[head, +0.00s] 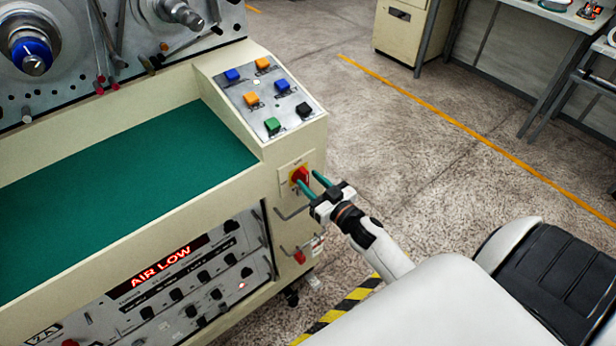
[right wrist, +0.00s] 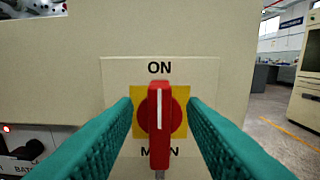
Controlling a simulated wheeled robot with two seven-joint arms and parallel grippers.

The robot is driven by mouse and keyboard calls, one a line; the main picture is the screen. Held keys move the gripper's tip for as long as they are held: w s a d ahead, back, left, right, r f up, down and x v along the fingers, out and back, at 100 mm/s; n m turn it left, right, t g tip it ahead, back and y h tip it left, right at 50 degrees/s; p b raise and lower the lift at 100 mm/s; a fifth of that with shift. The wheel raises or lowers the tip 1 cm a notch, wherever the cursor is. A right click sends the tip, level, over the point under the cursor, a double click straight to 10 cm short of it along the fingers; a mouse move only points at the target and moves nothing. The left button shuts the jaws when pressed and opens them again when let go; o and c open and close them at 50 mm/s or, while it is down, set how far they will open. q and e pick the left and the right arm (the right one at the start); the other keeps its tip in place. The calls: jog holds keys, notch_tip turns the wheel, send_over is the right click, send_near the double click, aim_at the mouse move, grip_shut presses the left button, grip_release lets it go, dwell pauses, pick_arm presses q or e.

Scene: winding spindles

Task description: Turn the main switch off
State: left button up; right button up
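The main switch (head: 299,175) is a red rotary handle on a yellow plate, on the end face of the cream machine. In the right wrist view the red handle (right wrist: 160,125) stands upright, its white line towards the word ON. Lettering below it is partly covered by the handle. My right gripper (head: 309,180) is at the switch, its two green fingers pointing at the panel. In the right wrist view the fingers are apart, one on each side of the handle, with a visible gap on both sides. My left gripper is not in view.
A sloped panel (head: 268,98) with several coloured buttons lies above the switch. A lit AIR LOW display (head: 160,267) is on the machine front. A metal handle and a small red part (head: 299,257) sit below the switch. Open floor (head: 400,150) lies to the right.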

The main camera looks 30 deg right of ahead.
jog(key=shift+w, duration=0.5)
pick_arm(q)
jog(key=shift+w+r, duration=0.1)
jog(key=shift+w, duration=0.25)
pick_arm(e)
jog(key=shift+w+a, duration=0.1)
jog(key=shift+w, duration=0.3)
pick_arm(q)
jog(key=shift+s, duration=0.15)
pick_arm(e)
jog(key=shift+c, duration=0.4)
grip_shut()
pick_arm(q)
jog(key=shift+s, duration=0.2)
